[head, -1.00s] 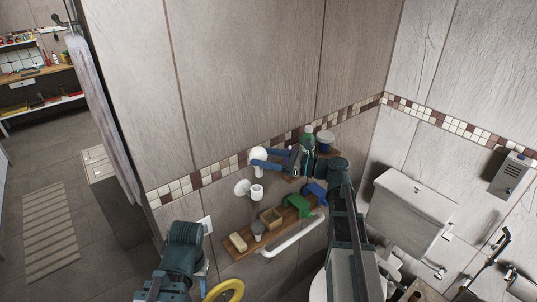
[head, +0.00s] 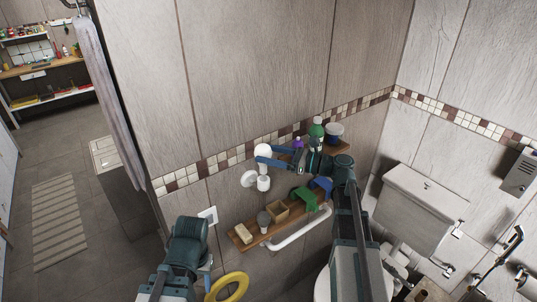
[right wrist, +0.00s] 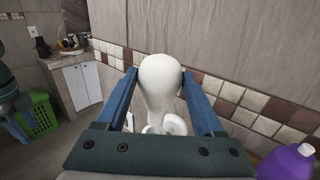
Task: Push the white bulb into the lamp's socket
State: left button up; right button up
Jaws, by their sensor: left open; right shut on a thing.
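My right gripper (head: 265,157) has its blue fingers shut on the white bulb (head: 263,150), seen in the head view in front of the wall. The bulb (right wrist: 159,80) fills the middle of the right wrist view, upright with its narrow neck down. The white lamp has a round wall plate (head: 249,179) and a cup-shaped socket (head: 263,184). The bulb is above the socket; whether its base touches the rim I cannot tell. My left arm comes in at the lower left of the head view; its gripper's fingers do not show.
Below the lamp, a wooden shelf (head: 241,243) holds several small items, with a white rail (head: 298,232) beneath. A yellow ring (head: 229,287) is at the bottom.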

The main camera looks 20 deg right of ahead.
jog(key=shift+f+b, duration=2.45)
jog(key=shift+f, duration=0.25)
jog(key=o, duration=1.1)
jog(key=shift+o, duration=0.2)
jog(key=v, duration=1.3)
jog(key=shift+s+d, duration=0.25)
jog(key=shift+d, duration=0.1)
